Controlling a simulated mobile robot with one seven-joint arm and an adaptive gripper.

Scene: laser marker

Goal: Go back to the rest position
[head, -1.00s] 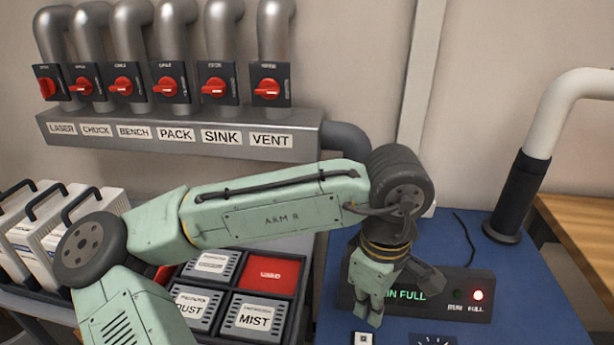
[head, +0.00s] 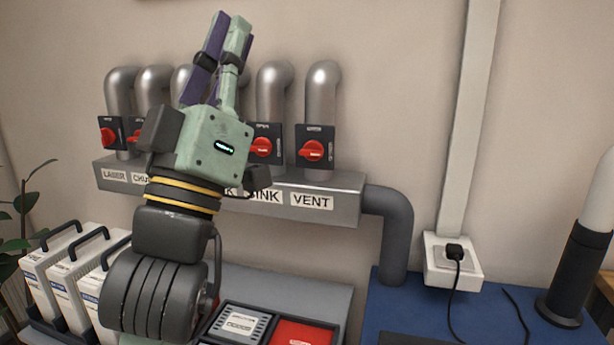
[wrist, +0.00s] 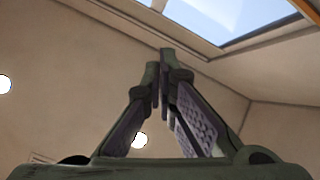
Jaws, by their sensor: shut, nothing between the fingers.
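My gripper (head: 228,58) points upward in the head view, in front of the wall and the row of pipes. Its fingers are shut and empty. In the wrist view the gripper (wrist: 162,75) shows its two fingers meeting at the tips, with the ceiling and a skylight (wrist: 235,20) beyond. My wrist and forearm hide part of the duct manifold (head: 345,208) and some of its labels.
Red-handled valves (head: 312,150) sit on the pipes behind my gripper. White canisters (head: 68,285) with dark handles stand at the lower left. A tray with a red tile (head: 303,333) lies below. A socket box (head: 452,262) is at the right, and a black-and-white pipe (head: 568,285) stands beyond it.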

